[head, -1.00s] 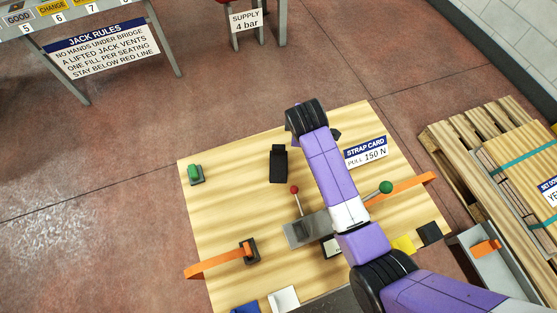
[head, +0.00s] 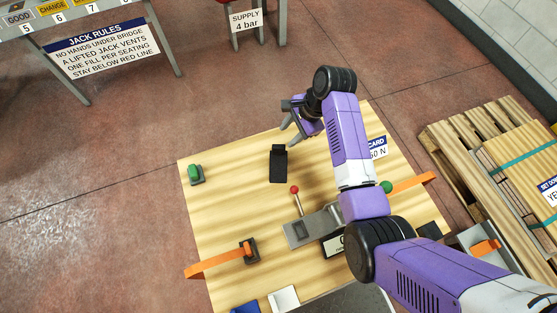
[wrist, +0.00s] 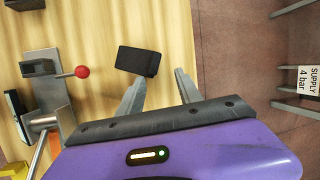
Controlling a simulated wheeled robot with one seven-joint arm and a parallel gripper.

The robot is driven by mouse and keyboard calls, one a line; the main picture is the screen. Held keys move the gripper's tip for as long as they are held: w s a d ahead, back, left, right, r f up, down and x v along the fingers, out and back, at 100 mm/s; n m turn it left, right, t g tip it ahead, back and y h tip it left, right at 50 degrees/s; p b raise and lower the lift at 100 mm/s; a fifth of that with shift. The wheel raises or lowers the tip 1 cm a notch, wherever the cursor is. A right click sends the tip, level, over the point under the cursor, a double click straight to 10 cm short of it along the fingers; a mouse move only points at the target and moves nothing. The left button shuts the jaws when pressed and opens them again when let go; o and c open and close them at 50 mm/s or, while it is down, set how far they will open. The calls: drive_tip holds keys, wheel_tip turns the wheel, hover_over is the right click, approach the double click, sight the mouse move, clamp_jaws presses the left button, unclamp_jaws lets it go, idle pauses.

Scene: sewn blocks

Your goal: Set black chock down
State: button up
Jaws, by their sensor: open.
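The black chock (head: 279,164) stands on the wooden tabletop (head: 235,180), left of and below my gripper in the head view. In the wrist view it is a dark block (wrist: 139,60) just past the tip of the left finger, outside the space between the fingers. I cannot tell whether that finger touches it. My gripper (head: 289,122) is open and empty near the table's far edge; in the wrist view its two grey fingers (wrist: 163,80) are apart with bare tabletop between them.
A red-knobbed lever (head: 295,190) stands on a grey metal fixture (head: 300,233) near the chock. A green-knobbed lever (head: 386,187), orange straps (head: 215,262) and a green button (head: 196,173) are also on the table. Pallets (head: 460,160) stand at right.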

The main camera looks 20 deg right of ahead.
sight(279, 146)
drive_tip(key=shift+w+a+f+m+g, duration=0.1)
drive_tip(key=shift+a+f+m, duration=0.45)
drive_tip(key=shift+f+m, duration=0.55)
drive_tip(key=shift+w+a+f+m+g, duration=0.1)
drive_tip(key=shift+a+f+m, duration=0.65)
drive_tip(key=shift+f, duration=0.6)
drive_tip(key=shift+w+a+f+m+g, duration=0.1)
drive_tip(key=shift+a+f+m, duration=0.3)
drive_tip(key=shift+f+m, duration=0.75)
clamp_jaws()
drive_tip(key=shift+y, duration=0.3)
